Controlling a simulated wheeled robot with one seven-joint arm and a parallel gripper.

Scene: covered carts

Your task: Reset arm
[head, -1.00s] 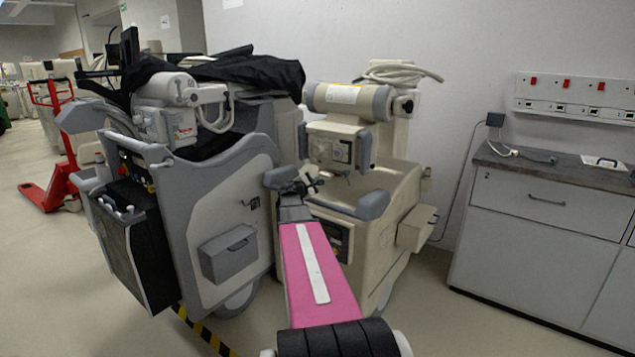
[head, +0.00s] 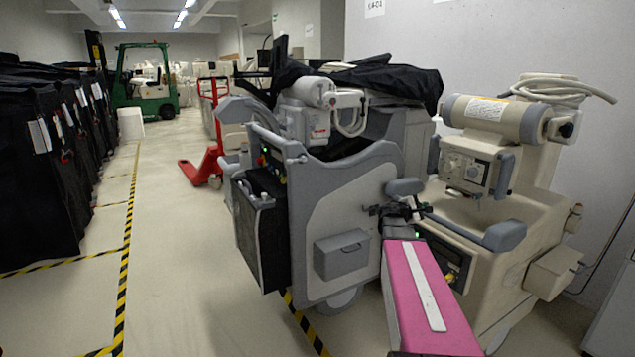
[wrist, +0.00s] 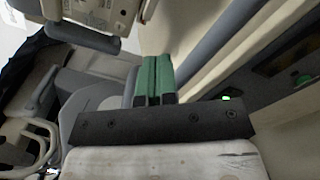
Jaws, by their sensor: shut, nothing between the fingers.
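My pink arm reaches forward from the bottom of the head view, and my gripper (head: 401,211) is at its far end, in front of the grey cart (head: 345,205) and the cream machine (head: 505,215). In the wrist view my gripper (wrist: 154,78) shows two green fingers pressed together with nothing between them. Parts of the machines fill the space beyond the fingers. I cannot tell from the head view how far the fingertips are from them.
A red pallet jack (head: 207,150) and a green forklift (head: 146,85) stand farther back. Black covered carts (head: 40,165) line the left side. The floor aisle (head: 175,250) between them and the grey cart is clear. A wall closes the right side.

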